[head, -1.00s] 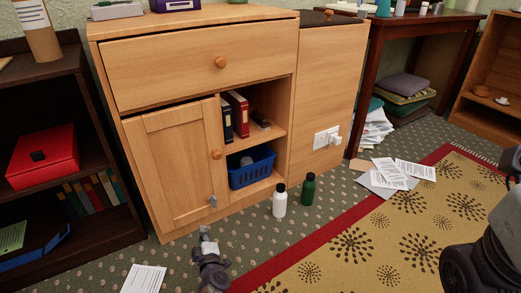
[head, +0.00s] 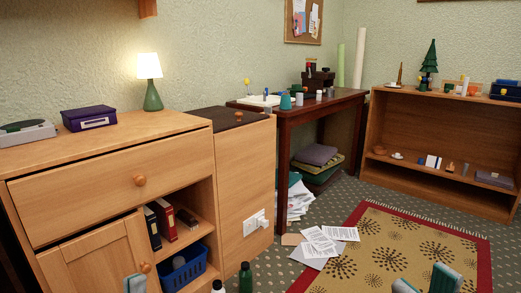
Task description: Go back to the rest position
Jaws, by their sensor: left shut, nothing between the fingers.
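My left gripper (head: 135,284) shows only as a grey and teal fingertip at the bottom edge of the head view, in front of the wooden cabinet's door (head: 95,262). It is shut and holds nothing. My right gripper (head: 425,284) shows at the bottom right, over the patterned rug (head: 385,240). Its two teal-tipped fingers stand apart with nothing visible between them. The rest of both arms is out of the picture.
The cabinet (head: 80,195) stands close on the left, its door next to my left gripper. A white bottle (head: 218,287) and a green bottle (head: 245,278) stand on the floor. Papers (head: 320,243) lie at the rug's edge. A low shelf (head: 440,190) stands at the back right.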

